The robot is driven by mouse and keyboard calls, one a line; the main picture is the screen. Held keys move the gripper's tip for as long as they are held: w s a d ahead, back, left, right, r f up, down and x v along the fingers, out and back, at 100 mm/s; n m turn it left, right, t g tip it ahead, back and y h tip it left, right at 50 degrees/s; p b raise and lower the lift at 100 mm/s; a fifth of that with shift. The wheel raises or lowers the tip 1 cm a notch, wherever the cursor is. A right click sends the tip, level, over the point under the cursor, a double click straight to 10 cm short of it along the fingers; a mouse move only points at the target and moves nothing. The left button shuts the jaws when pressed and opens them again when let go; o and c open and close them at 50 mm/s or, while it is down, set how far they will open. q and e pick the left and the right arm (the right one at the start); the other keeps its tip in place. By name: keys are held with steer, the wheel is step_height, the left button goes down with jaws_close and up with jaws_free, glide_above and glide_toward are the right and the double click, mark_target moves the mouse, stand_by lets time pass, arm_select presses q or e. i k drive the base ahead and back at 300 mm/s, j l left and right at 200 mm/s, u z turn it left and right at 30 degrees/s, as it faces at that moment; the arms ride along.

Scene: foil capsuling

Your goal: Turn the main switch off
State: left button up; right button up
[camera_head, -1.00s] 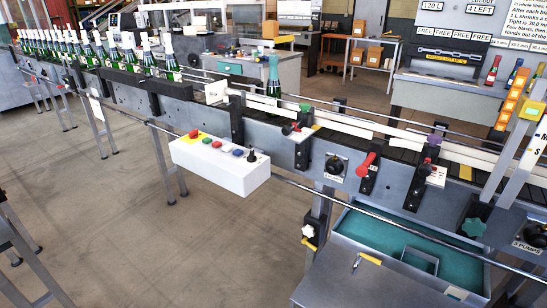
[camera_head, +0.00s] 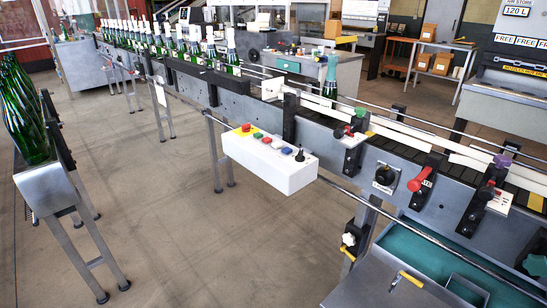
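A white control box (camera_head: 268,168) hangs on the front of the bottling conveyor. On its top are a red button on a yellow plate (camera_head: 246,128), several coloured buttons and a small black lever switch (camera_head: 299,155) at its right end. Right of it on the conveyor's side is a round black knob (camera_head: 383,176) above a small label too small to read. Beside that is a red-handled lever (camera_head: 420,180), tilted up to the right. I cannot tell which of these is the main switch. Neither of my grippers is in view.
Green bottles (camera_head: 180,45) line the conveyor, with one bottle (camera_head: 330,77) apart near the middle. A rack of green bottles (camera_head: 22,110) stands at left. A teal-lined drawer or tray (camera_head: 425,255) juts out at lower right. The floor in front of the box is clear.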

mark_target(245, 128)
steer(key=i+j, duration=0.35)
steer(key=i+j+z, duration=0.15)
steer(key=i+j, duration=0.15)
steer(key=j, duration=0.15)
steer(key=i+j, duration=0.35)
steer(key=i+j+z, duration=0.15)
steer(key=i+j, duration=0.15)
steer(key=j, duration=0.25)
